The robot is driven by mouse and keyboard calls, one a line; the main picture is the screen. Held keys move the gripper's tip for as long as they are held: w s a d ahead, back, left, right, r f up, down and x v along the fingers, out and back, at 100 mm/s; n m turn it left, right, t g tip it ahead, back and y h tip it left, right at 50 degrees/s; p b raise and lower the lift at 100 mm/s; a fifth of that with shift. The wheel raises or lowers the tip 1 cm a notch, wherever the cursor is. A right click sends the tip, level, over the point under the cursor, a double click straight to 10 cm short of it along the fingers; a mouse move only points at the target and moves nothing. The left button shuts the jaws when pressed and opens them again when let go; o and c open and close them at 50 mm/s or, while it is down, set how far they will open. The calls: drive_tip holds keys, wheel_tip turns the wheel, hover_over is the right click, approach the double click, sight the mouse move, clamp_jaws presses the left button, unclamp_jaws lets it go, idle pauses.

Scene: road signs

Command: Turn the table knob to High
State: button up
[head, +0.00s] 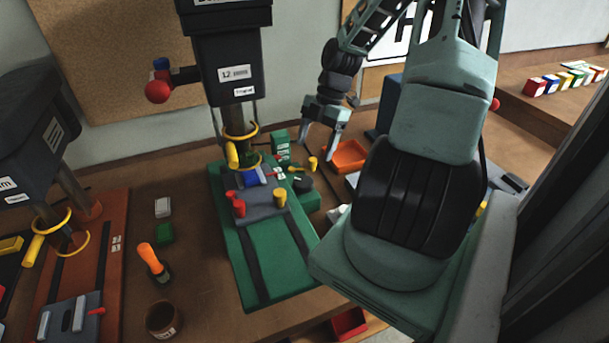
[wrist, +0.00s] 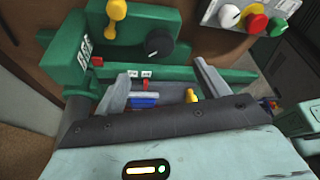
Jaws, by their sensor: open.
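A black round knob with a small white mark (wrist: 159,43) sits on the green machine base in the wrist view, beyond my fingertips. What looks like the same knob (head: 303,184) shows dark at the base's right side in the head view. No High label is readable. My gripper (head: 322,134) is open and empty, above and behind the green base in the head view. In the wrist view its two fingers (wrist: 162,74) are spread on the near side of the knob, apart from it. A yellow handle (wrist: 117,20) stands to the knob's left.
The drill press head (head: 230,75) rises left of my gripper, with a red ball handle (head: 158,90). A grey vise (head: 258,205) lies on the green base. An orange tray (head: 349,156) is close by. A button box (wrist: 245,14) is at the upper right.

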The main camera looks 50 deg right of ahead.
sight(304, 180)
drive_tip(key=p+x, duration=0.1)
drive_tip(key=x, duration=0.9)
drive_tip(key=shift+r, duration=0.1)
drive_tip(key=c, duration=1)
